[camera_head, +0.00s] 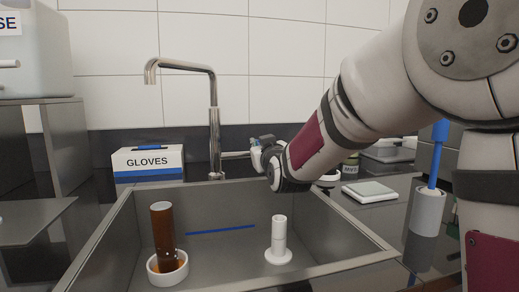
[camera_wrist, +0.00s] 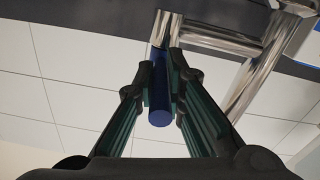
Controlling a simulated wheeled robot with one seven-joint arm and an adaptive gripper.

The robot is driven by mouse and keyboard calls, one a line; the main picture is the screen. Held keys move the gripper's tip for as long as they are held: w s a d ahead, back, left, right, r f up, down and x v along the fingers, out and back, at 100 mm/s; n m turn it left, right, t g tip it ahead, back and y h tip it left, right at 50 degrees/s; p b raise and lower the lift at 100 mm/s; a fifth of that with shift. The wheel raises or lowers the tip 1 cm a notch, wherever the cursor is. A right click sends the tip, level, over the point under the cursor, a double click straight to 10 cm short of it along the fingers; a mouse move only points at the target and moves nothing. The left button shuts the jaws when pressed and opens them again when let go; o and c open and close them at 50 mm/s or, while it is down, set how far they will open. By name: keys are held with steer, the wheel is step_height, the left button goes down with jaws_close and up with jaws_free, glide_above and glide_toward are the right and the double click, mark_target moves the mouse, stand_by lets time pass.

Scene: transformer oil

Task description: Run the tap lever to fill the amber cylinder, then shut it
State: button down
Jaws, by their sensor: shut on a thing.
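The amber cylinder (camera_head: 163,232) stands upright in a white round dish (camera_head: 167,267) on the left of the sink floor. In the head view, the spout end of the chrome tap (camera_head: 214,130) is high above it, slightly left. No stream shows between them. The tap lever (camera_head: 236,155) sticks out to the right of the tap's column. In the wrist view, my gripper (camera_wrist: 161,78) is shut on the lever's blue handle (camera_wrist: 159,112), with a finger on each side. In the head view my gripper (camera_head: 259,153) is small and partly hidden by my wrist. The liquid level is unclear.
The sink (camera_head: 338,266) holds a white stand with a tube (camera_head: 279,240) and a blue strip (camera_head: 221,230). A gloves box (camera_head: 148,162) stands behind it. A flat scale (camera_head: 370,191) and a grey holder with a blue-handled tool (camera_head: 427,212) are on the right counter.

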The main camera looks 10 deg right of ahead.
steer(key=c, duration=1.6)
jaws_free()
steer(key=shift+r, duration=0.25)
steer(key=shift+c, duration=0.2)
steer(key=shift+a, duration=0.2)
steer(key=shift+d+f, duration=0.1)
steer(key=shift+f, duration=0.1)
steer(key=shift+s, duration=0.25)
steer(key=s, duration=1.1)
steer(key=shift+s, duration=0.25)
